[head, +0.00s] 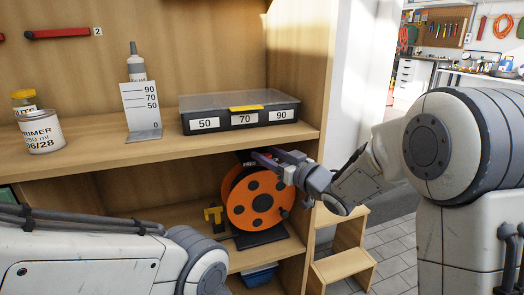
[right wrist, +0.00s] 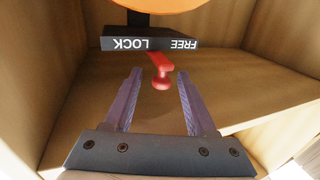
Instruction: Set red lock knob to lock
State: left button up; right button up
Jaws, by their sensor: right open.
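The red lock knob (right wrist: 161,72) shows in the right wrist view. It sticks out from a black block (right wrist: 205,43) printed LOCK at left and FREE at right, upside down in this picture. The knob sits between the two words, tilted a little; its exact setting I cannot tell. My right gripper (right wrist: 159,77) is open, its fingertips on either side of the knob with gaps visible. My left gripper is out of view.
The shelf (head: 85,155) runs just above my right gripper and carries a black case (head: 240,108), a gauge card (head: 141,107) and a primer can (head: 41,133). The shelf's side wall (head: 315,90) stands close at right.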

jog(key=v, duration=0.7)
jog(key=shift+s+p, duration=0.15)
jog(key=shift+p, duration=0.25)
jog(key=shift+d, duration=0.1)
